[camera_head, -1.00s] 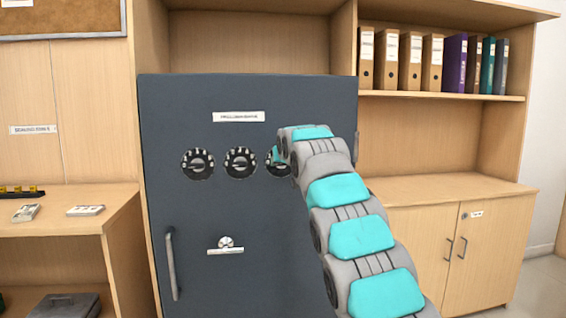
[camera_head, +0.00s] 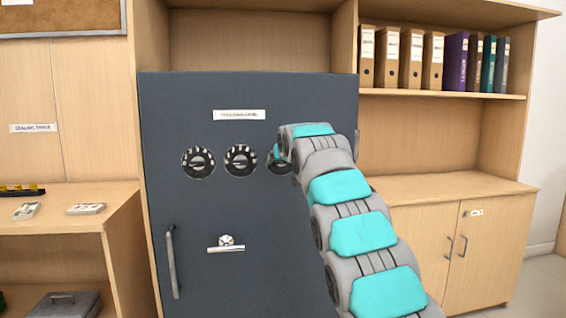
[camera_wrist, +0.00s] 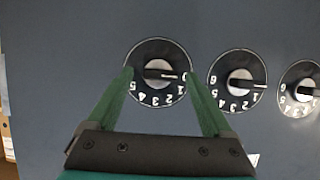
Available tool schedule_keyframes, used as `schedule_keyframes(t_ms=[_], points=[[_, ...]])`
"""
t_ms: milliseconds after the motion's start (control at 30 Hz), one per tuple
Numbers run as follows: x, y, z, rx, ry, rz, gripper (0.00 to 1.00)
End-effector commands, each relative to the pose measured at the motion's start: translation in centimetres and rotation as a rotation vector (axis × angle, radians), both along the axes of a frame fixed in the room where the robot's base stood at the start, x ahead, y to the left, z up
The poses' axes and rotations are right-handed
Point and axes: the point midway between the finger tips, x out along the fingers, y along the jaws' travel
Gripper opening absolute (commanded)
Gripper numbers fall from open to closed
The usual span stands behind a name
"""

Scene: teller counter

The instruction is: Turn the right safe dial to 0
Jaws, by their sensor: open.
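The right safe dial (camera_head: 280,168) is black with white numerals and sits on the dark grey safe door (camera_head: 285,230). My gripper partly covers it in the head view. In the wrist view this dial (camera_wrist: 158,58) is at the upper middle, with its knob's pointer directed right, near the 0 and 1 marks. My gripper (camera_wrist: 159,74) is open, its two green fingers apart on either side of the dial's knob. I cannot tell whether the fingers touch the dial.
The middle dial (camera_head: 241,161) and left dial (camera_head: 198,162) are alongside on the same door. Below them are a small handle (camera_head: 226,245) and a long vertical bar (camera_head: 172,262). A wooden cabinet (camera_head: 470,240) stands to the right, and a desk (camera_head: 60,222) to the left.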

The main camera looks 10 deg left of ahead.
Motion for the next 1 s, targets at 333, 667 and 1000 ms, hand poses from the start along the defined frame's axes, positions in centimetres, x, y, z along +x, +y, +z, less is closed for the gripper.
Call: schedule_keyframes(t_ms=[333, 667, 1000], points=[[-2.9, -0.8, 1.2, 0.000, -0.003, 0.000, 0.85], [-6.1, -1.7, 2.6, -0.001, -0.001, 0.000, 0.85], [-6.5, -1.8, 2.8, -0.001, -0.001, 0.000, 0.85]])
